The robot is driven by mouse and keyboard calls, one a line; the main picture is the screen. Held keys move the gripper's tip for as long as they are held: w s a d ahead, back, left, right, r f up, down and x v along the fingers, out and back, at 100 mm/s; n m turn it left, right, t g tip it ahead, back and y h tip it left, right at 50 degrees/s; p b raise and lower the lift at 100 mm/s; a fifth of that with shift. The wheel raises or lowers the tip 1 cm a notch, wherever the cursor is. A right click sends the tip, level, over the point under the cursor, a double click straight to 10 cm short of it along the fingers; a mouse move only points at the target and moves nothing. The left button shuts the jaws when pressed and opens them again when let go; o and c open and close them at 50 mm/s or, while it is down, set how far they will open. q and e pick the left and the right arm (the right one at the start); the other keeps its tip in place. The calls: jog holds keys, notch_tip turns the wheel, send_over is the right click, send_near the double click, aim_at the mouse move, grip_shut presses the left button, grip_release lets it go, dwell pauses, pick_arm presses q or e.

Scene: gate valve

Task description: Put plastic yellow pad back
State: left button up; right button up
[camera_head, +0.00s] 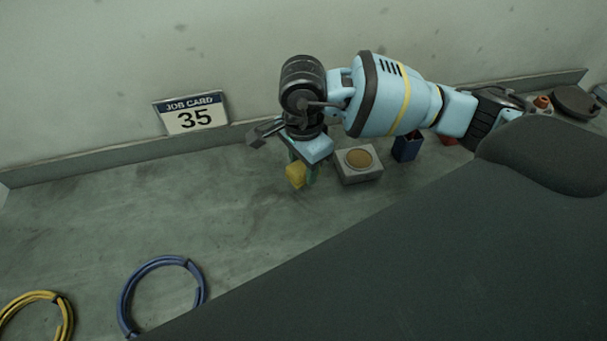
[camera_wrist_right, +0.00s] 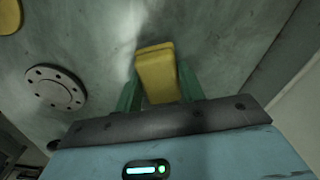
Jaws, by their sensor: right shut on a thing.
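The yellow pad (camera_head: 296,174) is a small block held at the fingertips of my right gripper (camera_head: 304,175). In the right wrist view the pad (camera_wrist_right: 157,73) sits between the two green fingers of the gripper (camera_wrist_right: 160,92), which are shut on it. The gripper points down over the bench, left of a grey block with a round tan disc on top (camera_head: 359,160). I cannot tell whether the pad touches the bench. My left gripper does not show in either view.
A blue box (camera_head: 406,147) stands right of the grey block. A blue ring (camera_head: 127,296) and a yellow ring (camera_head: 66,318) lie at front left. The bench between them and my right gripper is clear.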

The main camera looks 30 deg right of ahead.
aim_at(303, 178)
jog(key=shift+f, duration=1.7)
jog(key=shift+f, duration=0.2)
jog(key=o, duration=0.9)
jog(key=shift+o, duration=0.2)
notch_tip(303, 178, up, 12)
jog(key=shift+a+r, duration=0.1)
jog(key=shift+r, duration=0.1)
